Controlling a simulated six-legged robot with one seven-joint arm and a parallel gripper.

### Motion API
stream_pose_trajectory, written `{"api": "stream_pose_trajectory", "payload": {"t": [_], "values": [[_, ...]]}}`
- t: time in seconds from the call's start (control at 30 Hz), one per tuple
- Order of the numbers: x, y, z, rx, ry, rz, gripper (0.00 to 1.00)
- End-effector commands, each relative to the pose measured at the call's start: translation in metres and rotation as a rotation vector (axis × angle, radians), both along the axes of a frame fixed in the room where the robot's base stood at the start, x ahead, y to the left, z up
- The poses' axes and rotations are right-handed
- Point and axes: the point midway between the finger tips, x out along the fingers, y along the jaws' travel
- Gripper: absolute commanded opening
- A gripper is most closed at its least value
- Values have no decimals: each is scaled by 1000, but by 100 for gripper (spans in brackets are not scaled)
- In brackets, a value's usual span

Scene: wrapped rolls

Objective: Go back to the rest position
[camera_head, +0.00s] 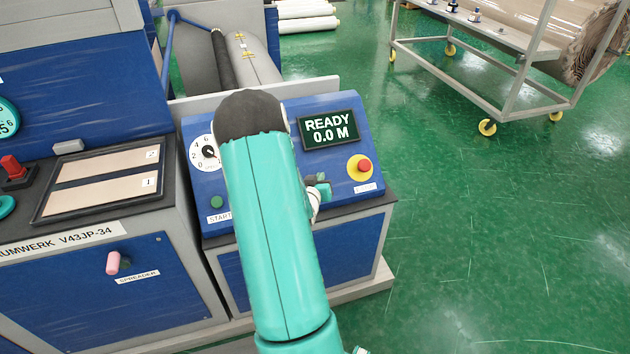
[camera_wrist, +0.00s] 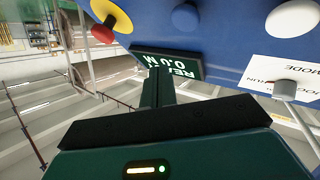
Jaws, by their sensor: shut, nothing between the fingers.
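My gripper (camera_head: 321,188) shows in the head view just right of my teal arm, in front of the blue control panel (camera_head: 352,185). Most of it is hidden behind the arm. In the wrist view the fingers (camera_wrist: 157,84) are together and empty, pointing toward the panel's display. My arm reaches from the bottom of the head view up over the panel and bends back down to the gripper. I cannot tell how close the fingertips are to the panel face.
The display (camera_head: 329,130) reads READY 0.0 M. Near it are a red stop button (camera_head: 364,166), a dial (camera_head: 207,152) and a green start button (camera_head: 217,202). A pink-handled spreader lever (camera_head: 113,263) is left. A wheeled cart (camera_head: 500,103) stands back right; green floor there is clear.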

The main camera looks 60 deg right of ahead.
Motion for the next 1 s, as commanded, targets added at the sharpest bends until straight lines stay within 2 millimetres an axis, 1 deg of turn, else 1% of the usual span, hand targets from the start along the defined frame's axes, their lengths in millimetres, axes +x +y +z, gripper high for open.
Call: {"api": "stream_pose_trajectory", "payload": {"t": [0.8,0.87,0.9,0.97,1.0], "values": [[1,0,0,2,-1,1,0],[6,2,3,8,-7,9,0],[12,6,6,18,-12,20,0],[26,14,15,45,-28,45,0],[39,21,22,69,-40,69,0]]}}
